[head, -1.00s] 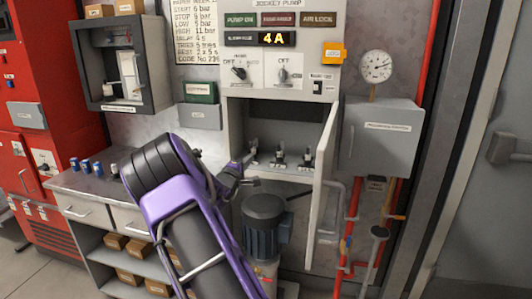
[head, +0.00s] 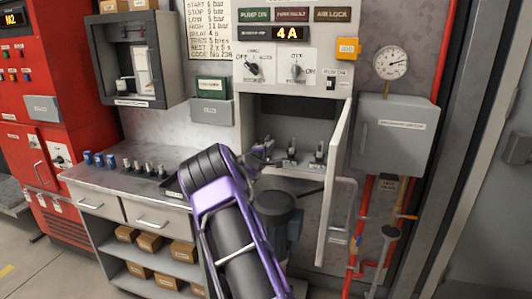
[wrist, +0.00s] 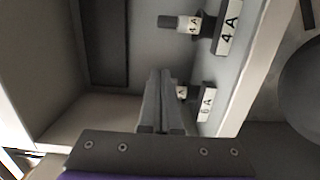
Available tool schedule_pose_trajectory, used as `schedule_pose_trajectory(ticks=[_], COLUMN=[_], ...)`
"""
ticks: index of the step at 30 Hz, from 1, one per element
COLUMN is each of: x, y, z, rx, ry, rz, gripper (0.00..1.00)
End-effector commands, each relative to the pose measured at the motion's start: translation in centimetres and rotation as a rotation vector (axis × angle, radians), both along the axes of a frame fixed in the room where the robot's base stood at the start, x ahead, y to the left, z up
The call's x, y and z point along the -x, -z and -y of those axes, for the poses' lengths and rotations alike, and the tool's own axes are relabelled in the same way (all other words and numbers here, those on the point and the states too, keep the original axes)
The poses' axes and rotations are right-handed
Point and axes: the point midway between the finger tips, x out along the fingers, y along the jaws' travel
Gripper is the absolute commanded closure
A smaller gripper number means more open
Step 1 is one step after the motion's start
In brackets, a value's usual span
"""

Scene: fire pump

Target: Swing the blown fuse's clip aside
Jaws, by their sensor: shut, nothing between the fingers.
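The open fuse box (head: 330,119) holds a row of small upright fuse clips. The middle clip (head: 290,156) and right clip (head: 319,152) show in the head view; the left one is largely hidden behind my gripper (head: 264,151). In the wrist view my gripper (wrist: 160,102) is shut and empty, its fingers beside the fuse holder with the 6A plate (wrist: 207,103) and partly covering it. I cannot tell whether they touch. A holder with a 4A plate (wrist: 229,27) sits farther along. Which fuse is blown cannot be told from its look.
The box's door (head: 338,180) stands open on the right. A grey motor (head: 280,218) stands below the box. Several fuses stand on the bench (head: 85,180) at left, beside blue-topped parts (head: 98,159). The panel display (head: 289,33) reads 4 A.

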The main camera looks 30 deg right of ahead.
Motion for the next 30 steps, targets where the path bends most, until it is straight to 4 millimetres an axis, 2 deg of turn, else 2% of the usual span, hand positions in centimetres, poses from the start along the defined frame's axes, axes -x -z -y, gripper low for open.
schedule_pose_trajectory(ticks=[2, 3, 9, 30], x=[-0.4, 0.4, 1.8, 2.3], y=[0.1, 0.1, 0.1, -0.1], z=[1.1, 1.7, 3.3, 3.7], rx=[0.001, 0.0, 0.001, 0.001], ry=[0.002, 0.005, 0.002, 0.0], rz=[0.002, 0.0, 0.001, -0.001], gripper=[1.0, 1.0, 1.0, 1.0])
